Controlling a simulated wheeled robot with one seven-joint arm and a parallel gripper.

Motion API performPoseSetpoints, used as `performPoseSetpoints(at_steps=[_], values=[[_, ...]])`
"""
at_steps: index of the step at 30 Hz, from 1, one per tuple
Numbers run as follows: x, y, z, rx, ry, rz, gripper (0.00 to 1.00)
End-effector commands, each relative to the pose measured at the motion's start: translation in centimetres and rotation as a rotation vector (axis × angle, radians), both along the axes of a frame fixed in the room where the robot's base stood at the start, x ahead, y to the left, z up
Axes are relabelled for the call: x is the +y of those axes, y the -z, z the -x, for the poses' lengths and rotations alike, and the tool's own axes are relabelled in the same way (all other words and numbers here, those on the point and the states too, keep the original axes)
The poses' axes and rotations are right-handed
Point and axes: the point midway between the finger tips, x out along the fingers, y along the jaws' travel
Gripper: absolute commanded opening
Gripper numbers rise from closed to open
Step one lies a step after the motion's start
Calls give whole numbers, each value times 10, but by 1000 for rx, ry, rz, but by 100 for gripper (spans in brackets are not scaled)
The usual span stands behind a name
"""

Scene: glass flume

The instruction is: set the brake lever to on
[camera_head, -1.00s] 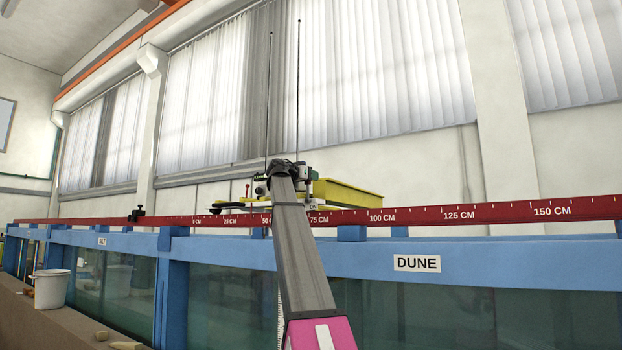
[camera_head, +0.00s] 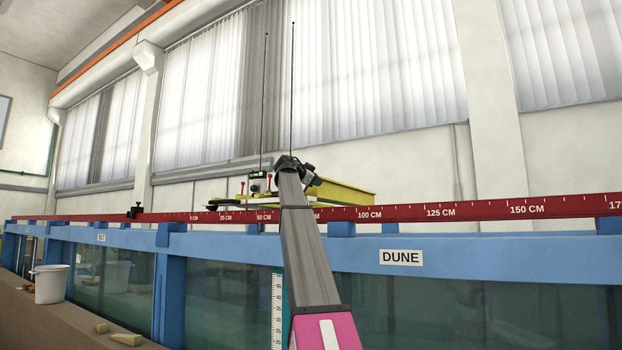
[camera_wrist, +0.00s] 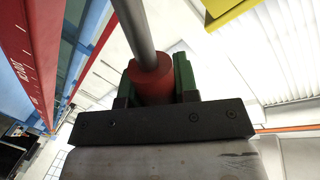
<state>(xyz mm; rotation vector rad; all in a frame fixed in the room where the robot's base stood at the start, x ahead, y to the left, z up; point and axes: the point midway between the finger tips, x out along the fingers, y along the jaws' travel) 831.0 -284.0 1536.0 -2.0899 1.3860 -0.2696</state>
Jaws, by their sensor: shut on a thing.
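In the wrist view my gripper (camera_wrist: 156,92) has its green-padded fingers on both sides of a red cylindrical grip (camera_wrist: 153,76) on a grey rod (camera_wrist: 134,25). It is shut on this grip, which looks like the brake lever's handle. In the head view my gripper (camera_head: 310,176) is at the far end of my arm, beside the yellow carriage (camera_head: 345,193) above the flume rail. The held lever and its markings are hidden there behind my arm, so its setting cannot be read.
The red scale rail (camera_head: 450,209) runs along the blue flume frame (camera_head: 480,258). Small red-topped levers (camera_head: 243,187) stand left of my arm on the carriage. Two thin upright rods (camera_head: 265,100) rise close by. A white bucket (camera_head: 50,284) stands at far left.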

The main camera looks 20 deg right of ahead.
Motion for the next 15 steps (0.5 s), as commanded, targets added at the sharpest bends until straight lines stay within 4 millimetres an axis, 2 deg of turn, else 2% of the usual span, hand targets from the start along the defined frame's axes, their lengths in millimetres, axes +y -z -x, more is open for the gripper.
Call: performPoseSetpoints(at_steps=[6,15], values=[[-8,15,13,-153,0,-119,0],[-15,31,21,-307,1,-239,0]])
